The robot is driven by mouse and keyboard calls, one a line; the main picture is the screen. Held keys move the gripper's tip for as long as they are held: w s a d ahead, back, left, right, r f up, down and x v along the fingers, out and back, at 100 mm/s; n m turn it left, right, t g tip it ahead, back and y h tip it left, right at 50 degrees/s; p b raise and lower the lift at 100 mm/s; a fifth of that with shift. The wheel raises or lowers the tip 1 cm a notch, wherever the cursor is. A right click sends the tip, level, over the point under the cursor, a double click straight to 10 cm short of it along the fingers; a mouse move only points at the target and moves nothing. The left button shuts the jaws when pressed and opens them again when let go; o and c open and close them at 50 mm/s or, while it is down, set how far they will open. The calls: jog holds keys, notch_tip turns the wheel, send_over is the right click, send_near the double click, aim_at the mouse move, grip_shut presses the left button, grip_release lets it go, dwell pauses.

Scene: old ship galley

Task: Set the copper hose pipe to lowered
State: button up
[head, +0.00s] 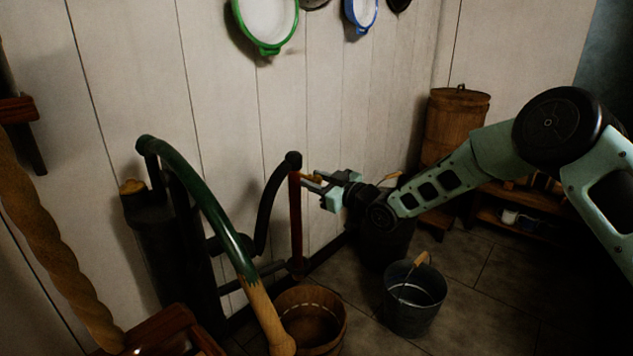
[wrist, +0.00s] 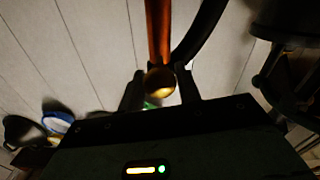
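The copper hose pipe (head: 296,220) is a reddish tube hanging upright beside the wall, joined at its top to a black curved hose (head: 268,205). In the wrist view the copper pipe (wrist: 158,30) runs in from the top, with a round brass-coloured end between my fingers. My gripper (head: 307,181) is at the upper part of the pipe, coming from the right. In the wrist view my gripper (wrist: 160,88) has its two dark fingers apart, one on each side of the brass end, with gaps showing. I cannot tell whether either finger touches it.
A black pump (head: 165,245) with a long green-and-wood handle (head: 215,215) stands left of the pipe. A wooden tub (head: 335,318) and a metal bucket (head: 412,318) are on the floor below. A wooden barrel (head: 455,125) stands at the back right.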

grip_shut()
notch_tip(320, 180, down, 35)
jog(key=b, duration=1.9)
jog(key=shift+s, duration=0.1)
jog(key=o, duration=0.6)
grip_release()
jog(key=shift+f, duration=0.1)
jog(key=shift+o, duration=1.1)
jog(key=shift+r, duration=0.2)
jog(key=p+v, duration=0.6)
jog(key=v, duration=1.1)
jog(key=shift+d, duration=0.2)
